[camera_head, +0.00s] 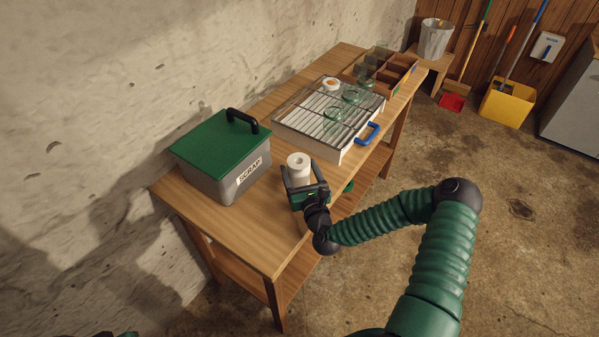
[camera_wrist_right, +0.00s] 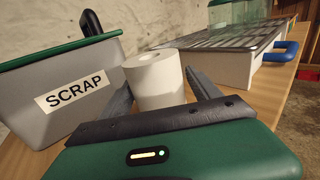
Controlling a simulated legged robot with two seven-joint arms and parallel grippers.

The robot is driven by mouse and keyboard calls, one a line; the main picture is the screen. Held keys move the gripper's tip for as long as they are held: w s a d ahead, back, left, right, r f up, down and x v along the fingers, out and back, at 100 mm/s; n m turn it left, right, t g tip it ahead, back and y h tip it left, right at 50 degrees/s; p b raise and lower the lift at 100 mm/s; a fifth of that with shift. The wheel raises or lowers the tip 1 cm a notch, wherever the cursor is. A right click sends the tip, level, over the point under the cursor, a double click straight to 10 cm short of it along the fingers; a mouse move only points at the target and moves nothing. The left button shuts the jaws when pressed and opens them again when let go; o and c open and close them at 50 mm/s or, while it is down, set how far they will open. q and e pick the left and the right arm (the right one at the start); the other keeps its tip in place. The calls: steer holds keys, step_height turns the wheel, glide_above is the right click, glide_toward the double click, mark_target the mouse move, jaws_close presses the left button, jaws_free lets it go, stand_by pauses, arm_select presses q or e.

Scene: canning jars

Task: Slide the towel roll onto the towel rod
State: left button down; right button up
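The towel roll (camera_head: 298,163) is a white upright roll with a hole in its top, on the wooden bench beside the grey scrap box. It also shows in the right wrist view (camera_wrist_right: 157,82). My right gripper (camera_head: 302,170) is at the bench's front edge, its two dark fingers spread on either side of the roll. In the right wrist view the fingers (camera_wrist_right: 160,92) look open, with a gap at the right finger. The roll's lower part is hidden behind the gripper. I cannot make out a towel rod. My left gripper does not show clearly; only a green and black sliver appears at the bottom left.
The scrap box (camera_head: 214,182) with a green lid stands left of the roll. A white ribbed tray (camera_head: 291,129) with a blue handle and glass jars lies behind it. A wooden divided crate (camera_head: 401,66) is at the far end. The bench's near left top is clear.

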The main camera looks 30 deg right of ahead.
steer(key=shift+a, duration=0.2)
steer(key=c, duration=0.9)
steer(key=shift+c, duration=1)
steer(key=shift+d+r, duration=0.1)
